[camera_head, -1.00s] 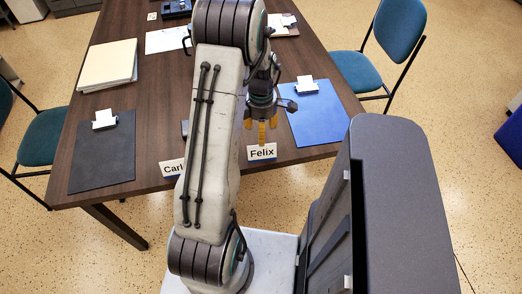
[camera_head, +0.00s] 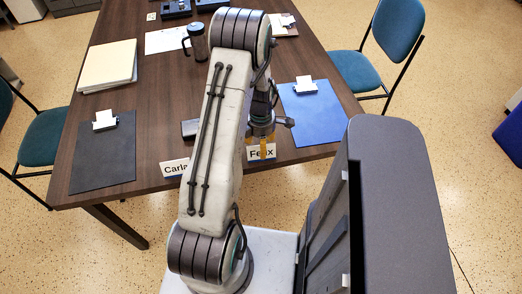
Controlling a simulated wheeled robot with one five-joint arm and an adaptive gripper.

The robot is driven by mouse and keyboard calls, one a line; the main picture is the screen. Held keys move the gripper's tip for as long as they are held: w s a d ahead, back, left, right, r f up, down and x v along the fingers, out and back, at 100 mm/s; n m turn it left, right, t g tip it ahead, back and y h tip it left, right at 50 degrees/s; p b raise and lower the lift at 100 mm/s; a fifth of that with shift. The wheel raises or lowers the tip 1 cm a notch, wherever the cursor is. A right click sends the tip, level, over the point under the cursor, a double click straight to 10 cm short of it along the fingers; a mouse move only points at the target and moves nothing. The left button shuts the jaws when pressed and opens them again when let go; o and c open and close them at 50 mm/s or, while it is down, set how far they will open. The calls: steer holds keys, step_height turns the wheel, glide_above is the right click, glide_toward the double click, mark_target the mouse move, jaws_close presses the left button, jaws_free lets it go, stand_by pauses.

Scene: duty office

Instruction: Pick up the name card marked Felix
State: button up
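The white name card marked Felix (camera_head: 256,154) stands at the near edge of the wooden table (camera_head: 160,100). My gripper (camera_head: 262,150) hangs down at this card, and its yellow fingers cover the middle of the printed name. I cannot tell whether the fingers touch the card or whether they are open or shut. A second name card, marked Carla (camera_head: 174,168), stands to the left at the same edge, with its right end partly hidden by my arm.
A blue clipboard (camera_head: 312,118) lies right of my gripper, and a black clipboard (camera_head: 103,160) lies at the left. A dark mug (camera_head: 197,42), a paper stack (camera_head: 108,64) and a small dark object (camera_head: 189,130) are also on the table. Teal chairs (camera_head: 365,72) flank it.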

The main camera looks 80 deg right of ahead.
steer(key=shift+f, duration=0.1)
steer(key=c, duration=1.1)
